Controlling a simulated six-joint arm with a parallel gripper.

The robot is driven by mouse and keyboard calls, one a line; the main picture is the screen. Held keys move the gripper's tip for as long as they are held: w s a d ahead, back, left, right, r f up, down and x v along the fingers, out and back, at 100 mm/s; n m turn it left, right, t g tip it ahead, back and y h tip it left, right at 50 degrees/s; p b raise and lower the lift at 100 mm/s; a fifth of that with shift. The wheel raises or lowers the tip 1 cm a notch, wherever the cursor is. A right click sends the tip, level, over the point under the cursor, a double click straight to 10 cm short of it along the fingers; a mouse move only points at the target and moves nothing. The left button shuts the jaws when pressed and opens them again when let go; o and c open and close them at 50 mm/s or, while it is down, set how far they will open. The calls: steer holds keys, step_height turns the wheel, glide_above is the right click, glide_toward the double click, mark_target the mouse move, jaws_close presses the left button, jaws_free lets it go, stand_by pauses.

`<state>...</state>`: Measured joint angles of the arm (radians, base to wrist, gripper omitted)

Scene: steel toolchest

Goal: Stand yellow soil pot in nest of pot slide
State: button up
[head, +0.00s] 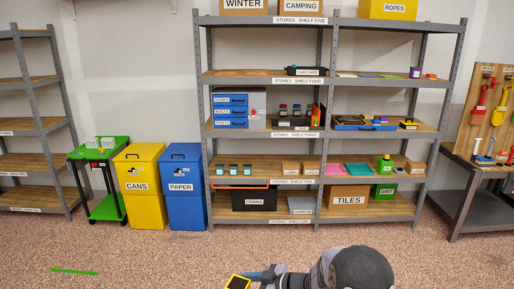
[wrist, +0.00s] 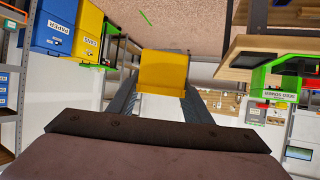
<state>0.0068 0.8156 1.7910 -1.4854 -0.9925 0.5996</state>
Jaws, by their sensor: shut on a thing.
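My gripper (wrist: 161,92) is shut on the yellow soil pot (wrist: 162,70), which sits between its two fingers in the wrist view. In the head view the yellow pot (head: 238,282), with a dark face or edge, shows at the bottom edge, partly cut off, beside my wrist. The pot is held clear of the shelves, in the open space before them. I cannot make out the pot slide or its nest for sure in either view. The wrist view looks upside down.
A steel rack (head: 330,76) with several loaded shelves stands ahead. Left of it are a blue PAPER bin (head: 182,205), a yellow CANS bin (head: 138,205) and a green trolley (head: 100,158). A workbench (head: 480,200) stands right. The speckled floor between is mostly clear.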

steer(key=s+d+f+m+t, duration=0.1)
steer(key=s+d+f, duration=0.1)
steer(key=s+d, duration=0.5)
steer(key=s+d+f+m+t+h, duration=0.1)
steer(key=s+d+f, duration=0.2)
steer(key=s+d, duration=0.5)
steer(key=d, duration=0.5)
steer(key=shift+s+d+m+t, duration=0.3)
